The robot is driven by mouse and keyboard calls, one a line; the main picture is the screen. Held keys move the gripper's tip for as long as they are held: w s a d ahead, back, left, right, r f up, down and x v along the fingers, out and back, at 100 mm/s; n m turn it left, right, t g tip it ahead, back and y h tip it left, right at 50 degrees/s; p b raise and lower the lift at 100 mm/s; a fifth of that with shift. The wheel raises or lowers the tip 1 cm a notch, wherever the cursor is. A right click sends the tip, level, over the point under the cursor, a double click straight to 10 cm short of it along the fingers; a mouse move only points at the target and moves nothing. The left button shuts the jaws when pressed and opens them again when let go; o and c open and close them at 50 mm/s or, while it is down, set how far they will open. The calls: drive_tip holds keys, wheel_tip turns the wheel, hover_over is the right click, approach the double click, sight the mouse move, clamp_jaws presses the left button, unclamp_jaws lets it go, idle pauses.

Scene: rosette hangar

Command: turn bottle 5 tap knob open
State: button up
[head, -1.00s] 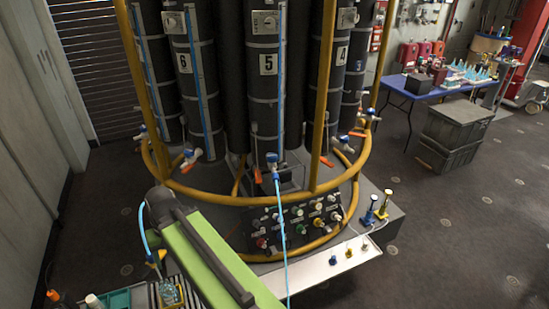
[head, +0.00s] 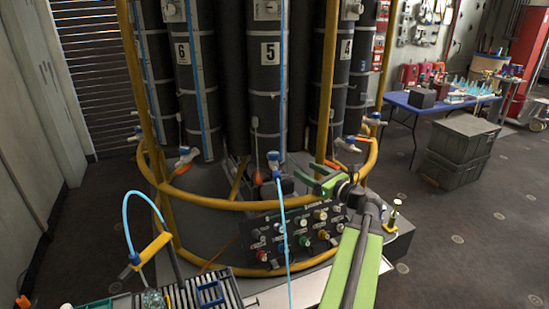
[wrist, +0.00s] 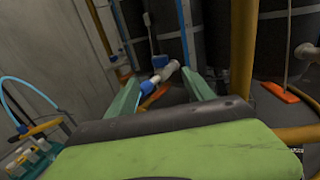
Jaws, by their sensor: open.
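Bottle 5 (head: 269,85) is a tall black cylinder with a "5" label in the middle of the head view. Its tap (head: 275,162), blue and white, is at its foot, with a light blue hose hanging down and an orange piece (head: 257,178) beside it. My gripper (head: 302,176) is open and empty, just right of this tap, its green fingers pointing left. They look apart from the tap. In the wrist view a blue and white tap (wrist: 163,74) shows between the gripper's fingers (wrist: 160,92); I cannot tell which bottle it serves.
Yellow rails (head: 215,204) ring the bottles, with upright posts (head: 328,90). Bottle 6 (head: 192,90) stands to the left. A panel of coloured knobs (head: 290,237) lies below. A blue table (head: 440,102) and grey crates (head: 460,150) stand at the right, with open floor before them.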

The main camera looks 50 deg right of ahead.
sight(277, 155)
drive_tip(key=w, duration=1.1)
drive_tip(key=w+d, duration=0.1)
drive_tip(key=w, duration=0.5)
drive_tip(key=shift+w, duration=0.2)
